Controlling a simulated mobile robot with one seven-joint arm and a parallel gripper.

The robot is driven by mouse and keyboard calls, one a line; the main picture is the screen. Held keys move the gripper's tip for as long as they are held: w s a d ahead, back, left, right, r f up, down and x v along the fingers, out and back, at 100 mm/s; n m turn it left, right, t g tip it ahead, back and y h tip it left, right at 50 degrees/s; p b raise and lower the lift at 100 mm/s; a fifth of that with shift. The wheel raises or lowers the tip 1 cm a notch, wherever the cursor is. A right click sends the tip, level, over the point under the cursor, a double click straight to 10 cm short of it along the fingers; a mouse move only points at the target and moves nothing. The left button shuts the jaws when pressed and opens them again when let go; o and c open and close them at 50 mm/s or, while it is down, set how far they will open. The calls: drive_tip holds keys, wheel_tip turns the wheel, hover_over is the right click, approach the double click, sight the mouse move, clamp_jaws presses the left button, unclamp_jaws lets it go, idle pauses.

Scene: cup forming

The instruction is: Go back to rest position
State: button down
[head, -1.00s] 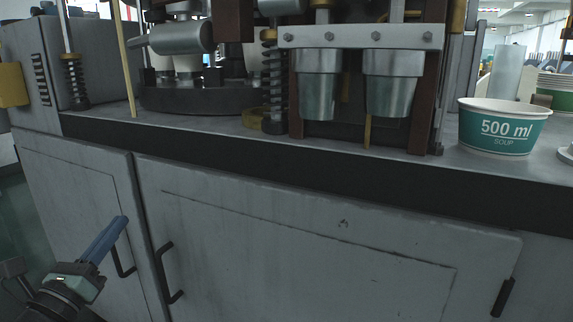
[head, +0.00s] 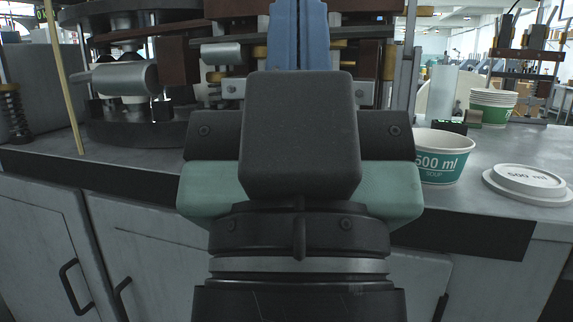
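My gripper (head: 298,30) stands in the middle of the head view, pointing up and away from me. Its blue fingers lie side by side, with a thin line between them. My wrist and the gripper's dark body cover the middle of the cup-forming machine (head: 128,125).
A green and white 500 ml soup cup (head: 443,158) stands on the grey worktop (head: 505,150), right of my gripper. White lids (head: 527,180) lie farther right. A stack of cups (head: 492,105) stands behind. Cabinet doors with handles (head: 72,285) are below the worktop.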

wheel_tip(320, 180, up, 38)
drive_tip(key=p, duration=3.6)
drive_tip(key=shift+w+a, duration=0.3)
drive_tip(key=shift+a, duration=0.05)
